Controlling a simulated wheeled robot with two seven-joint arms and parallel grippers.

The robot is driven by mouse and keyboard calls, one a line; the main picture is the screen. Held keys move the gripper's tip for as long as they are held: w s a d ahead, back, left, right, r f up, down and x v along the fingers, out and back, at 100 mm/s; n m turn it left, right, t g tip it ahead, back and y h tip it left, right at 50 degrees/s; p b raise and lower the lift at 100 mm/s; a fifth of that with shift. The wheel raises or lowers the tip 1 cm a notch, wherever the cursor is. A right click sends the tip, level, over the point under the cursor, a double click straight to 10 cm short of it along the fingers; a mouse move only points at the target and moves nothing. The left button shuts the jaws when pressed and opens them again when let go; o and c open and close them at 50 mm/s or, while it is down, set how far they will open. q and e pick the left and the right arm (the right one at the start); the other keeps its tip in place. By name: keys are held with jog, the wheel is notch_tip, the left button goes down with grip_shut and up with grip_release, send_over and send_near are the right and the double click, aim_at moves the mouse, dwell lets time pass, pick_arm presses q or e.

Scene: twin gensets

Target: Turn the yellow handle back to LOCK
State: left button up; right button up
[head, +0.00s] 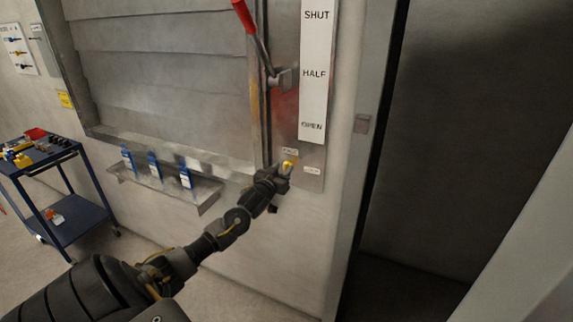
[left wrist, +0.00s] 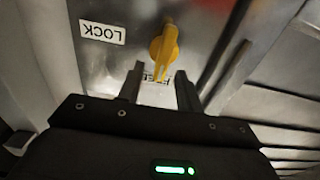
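The yellow handle (head: 288,164) sits on the metal panel below the SHUT/HALF/OPEN scale. In the left wrist view the yellow handle (left wrist: 164,42) has its narrow end over a partly hidden label (left wrist: 150,76) that seems to read FREE. The LOCK label (left wrist: 102,32) is upside down there, off to the left of the handle. My left gripper (head: 281,174) is at the handle; in the wrist view its two fingers (left wrist: 159,72) stand apart, with the handle's narrow end between them and gaps on both sides. Contact cannot be told. My right gripper is not in view.
A red-gripped lever (head: 257,42) rises above the panel, beside the scale plate (head: 314,70). A small shelf (head: 200,195) with blue-labelled items is left of my gripper. A blue cart (head: 70,212) stands far left. A dark opening (head: 450,150) is at right.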

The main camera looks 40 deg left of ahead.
aim_at(285, 167)
pick_arm(q)
jog(key=shift+x, duration=1.65)
grip_shut()
